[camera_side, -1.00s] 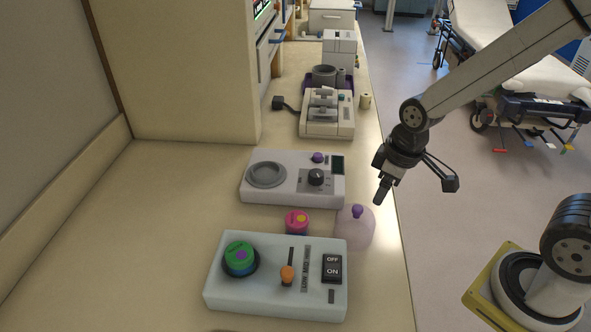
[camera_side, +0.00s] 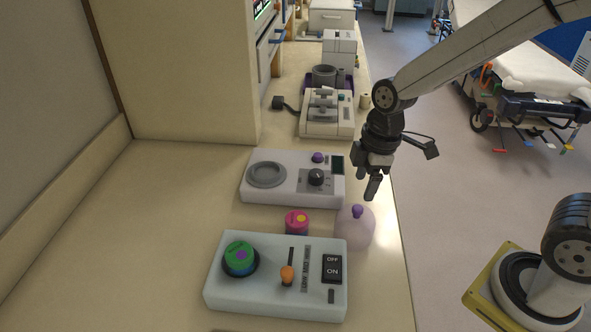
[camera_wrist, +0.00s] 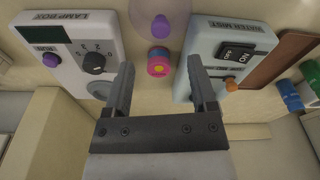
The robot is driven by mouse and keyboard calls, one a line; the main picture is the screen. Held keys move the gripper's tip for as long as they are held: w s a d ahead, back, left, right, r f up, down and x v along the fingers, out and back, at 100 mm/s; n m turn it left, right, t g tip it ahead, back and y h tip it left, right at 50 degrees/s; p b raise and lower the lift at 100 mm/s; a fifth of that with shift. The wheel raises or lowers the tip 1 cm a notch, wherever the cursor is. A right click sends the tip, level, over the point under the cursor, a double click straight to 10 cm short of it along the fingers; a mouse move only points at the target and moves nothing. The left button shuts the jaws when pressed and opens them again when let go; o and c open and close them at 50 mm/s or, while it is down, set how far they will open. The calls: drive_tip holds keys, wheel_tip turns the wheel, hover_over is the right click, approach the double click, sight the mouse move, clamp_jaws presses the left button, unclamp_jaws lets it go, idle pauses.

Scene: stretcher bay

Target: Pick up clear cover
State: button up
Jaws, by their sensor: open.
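The clear cover (camera_side: 355,232) is a see-through dome with a purple knob on top. It stands upright on the counter near its right edge, just right of a pink canister (camera_side: 296,222). In the wrist view the cover (camera_wrist: 147,12) shows at the top edge, partly cut off, with its purple knob (camera_wrist: 161,27). My gripper (camera_side: 372,188) is above and slightly behind the cover, apart from it. In the wrist view my gripper (camera_wrist: 162,85) has its fingers spread with nothing between them. The pink canister (camera_wrist: 158,64) lies beyond the fingertips there.
A white device (camera_side: 215,280) with a green dial stands in front, left of the cover. A lamp box (camera_side: 290,195) with a grey ring stands behind it. Further back are a microscope-like machine (camera_side: 325,125) and a grey block. The counter's left side (camera_side: 130,230) is bare.

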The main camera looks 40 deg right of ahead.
sight(358, 208)
drive_tip(key=shift+f, duration=0.8)
drive_tip(key=shift+f, duration=0.1)
drive_tip(key=shift+w+a+f, duration=0.1)
drive_tip(key=shift+a+f, duration=0.05)
drive_tip(key=shift+f, duration=1.1)
drive_tip(key=shift+a+f, duration=0.1)
drive_tip(key=shift+f, duration=1.15)
clamp_jaws()
